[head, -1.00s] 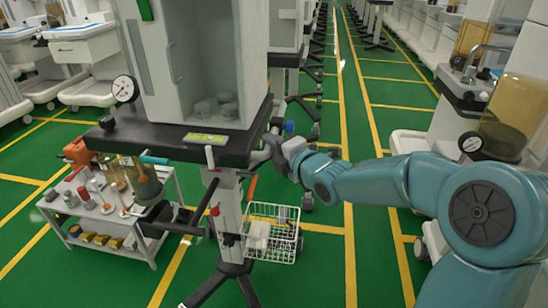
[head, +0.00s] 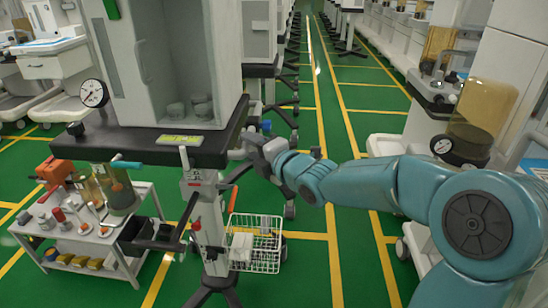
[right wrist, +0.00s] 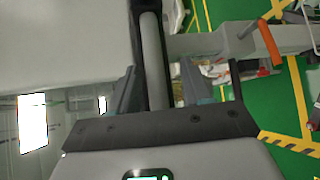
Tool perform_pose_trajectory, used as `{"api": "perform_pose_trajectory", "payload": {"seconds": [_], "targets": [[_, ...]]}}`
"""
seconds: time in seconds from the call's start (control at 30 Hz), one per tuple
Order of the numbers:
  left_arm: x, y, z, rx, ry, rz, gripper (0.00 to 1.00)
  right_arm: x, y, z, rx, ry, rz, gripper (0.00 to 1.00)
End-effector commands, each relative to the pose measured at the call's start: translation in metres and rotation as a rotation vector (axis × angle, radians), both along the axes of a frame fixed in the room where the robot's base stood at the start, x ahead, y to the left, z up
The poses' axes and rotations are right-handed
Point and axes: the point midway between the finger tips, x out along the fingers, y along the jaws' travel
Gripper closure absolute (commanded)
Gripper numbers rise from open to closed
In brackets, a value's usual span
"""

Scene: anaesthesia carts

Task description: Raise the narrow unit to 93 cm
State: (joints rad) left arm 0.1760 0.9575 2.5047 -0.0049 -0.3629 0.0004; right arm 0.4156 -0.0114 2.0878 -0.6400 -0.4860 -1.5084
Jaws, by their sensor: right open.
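The narrow unit is a pale cabinet (head: 172,60) on a dark platform (head: 110,142), carried by a light column (head: 209,222) on a dark legged base. A red-orange lever (head: 233,199) stands beside the column and also shows in the right wrist view (right wrist: 270,42). My right gripper (head: 252,143) is at the platform's right edge. In the right wrist view its open fingers (right wrist: 157,88) stand either side of a grey bar (right wrist: 151,55); I cannot tell whether they touch it. My left gripper is not in view. No height reading is legible.
A low white trolley (head: 72,248) with bottles and tools stands left of the column. A wire basket (head: 256,250) hangs at the column's right. A machine with a gauge (head: 442,146) stands at the right.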

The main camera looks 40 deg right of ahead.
Motion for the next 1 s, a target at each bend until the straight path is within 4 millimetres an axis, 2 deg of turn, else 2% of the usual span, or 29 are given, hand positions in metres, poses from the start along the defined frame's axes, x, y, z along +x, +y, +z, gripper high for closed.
{"api": "perform_pose_trajectory", "payload": {"seconds": [0.3, 0.5, 0.7, 1.0], "targets": [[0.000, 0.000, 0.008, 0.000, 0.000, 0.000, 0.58, -0.081, 0.006, 0.015, -0.004, -0.002, -0.005, 0.52], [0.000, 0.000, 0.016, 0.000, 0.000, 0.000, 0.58, -0.124, 0.011, 0.020, -0.002, -0.001, -0.005, 0.52], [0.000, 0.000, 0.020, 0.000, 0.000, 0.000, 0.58, -0.145, 0.013, 0.021, 0.000, 0.001, -0.002, 0.52], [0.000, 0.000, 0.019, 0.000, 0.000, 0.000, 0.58, -0.148, 0.014, 0.021, 0.001, 0.000, 0.001, 0.52]]}}
